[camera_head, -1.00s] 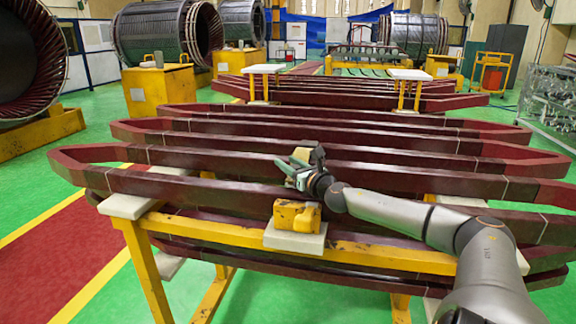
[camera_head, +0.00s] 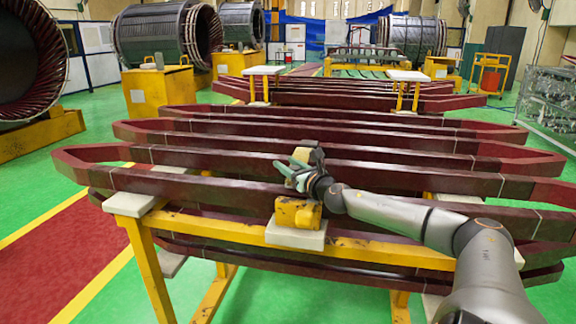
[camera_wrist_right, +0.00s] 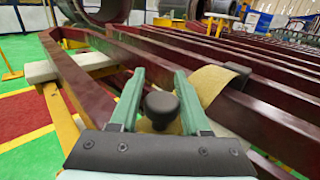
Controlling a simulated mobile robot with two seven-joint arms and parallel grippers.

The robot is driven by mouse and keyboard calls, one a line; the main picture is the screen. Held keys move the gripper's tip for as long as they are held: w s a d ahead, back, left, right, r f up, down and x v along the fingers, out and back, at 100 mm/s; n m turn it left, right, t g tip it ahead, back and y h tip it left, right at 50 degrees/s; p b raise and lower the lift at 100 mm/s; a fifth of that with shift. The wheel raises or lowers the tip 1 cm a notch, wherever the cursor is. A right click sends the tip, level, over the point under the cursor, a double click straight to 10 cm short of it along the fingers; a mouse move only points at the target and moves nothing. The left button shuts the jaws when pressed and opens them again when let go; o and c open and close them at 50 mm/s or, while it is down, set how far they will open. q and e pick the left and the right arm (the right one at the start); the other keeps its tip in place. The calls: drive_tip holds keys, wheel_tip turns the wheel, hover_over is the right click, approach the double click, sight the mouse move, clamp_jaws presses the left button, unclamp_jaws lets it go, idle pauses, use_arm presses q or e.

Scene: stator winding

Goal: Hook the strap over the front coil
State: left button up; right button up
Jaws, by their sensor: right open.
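The front coil (camera_head: 225,187) is a long dark red bar loop nearest me on the yellow stand. It also shows at left in the right wrist view (camera_wrist_right: 75,85). The strap (camera_wrist_right: 212,82) is a tan band by a dark block (camera_wrist_right: 237,76); tan material also shows around a black knob (camera_wrist_right: 161,107). In the head view a small tan and dark piece (camera_head: 311,151) sits behind the gripper, partly hidden. My right gripper (camera_head: 287,165) is over the front coil, its green fingers open on either side of the knob (camera_wrist_right: 159,75). My left gripper is out of view.
The yellow stand (camera_head: 375,248) carries white pads and a yellow block (camera_head: 298,214) in front of the gripper. More red coils (camera_head: 350,152) lie behind in parallel rows with gaps between. Large stators stand at the back left.

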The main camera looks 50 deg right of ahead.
sight(294, 168)
drive_tip(key=o, duration=0.3)
drive_tip(key=shift+o, duration=0.2)
drive_tip(key=shift+s+f, duration=0.15)
drive_tip(key=shift+s, duration=0.05)
drive_tip(key=shift+s+a, duration=0.1)
drive_tip(key=shift+s, duration=0.25)
drive_tip(key=shift+s+a, duration=0.3)
drive_tip(key=shift+s, duration=0.3)
drive_tip(key=p+v, duration=0.2)
drive_tip(key=p, duration=0.1)
drive_tip(key=shift+s+r, duration=0.25)
drive_tip(key=shift+s, duration=0.15)
drive_tip(key=shift+p+v, duration=1)
drive_tip(key=shift+v, duration=2.7)
drive_tip(key=shift+f, duration=0.1)
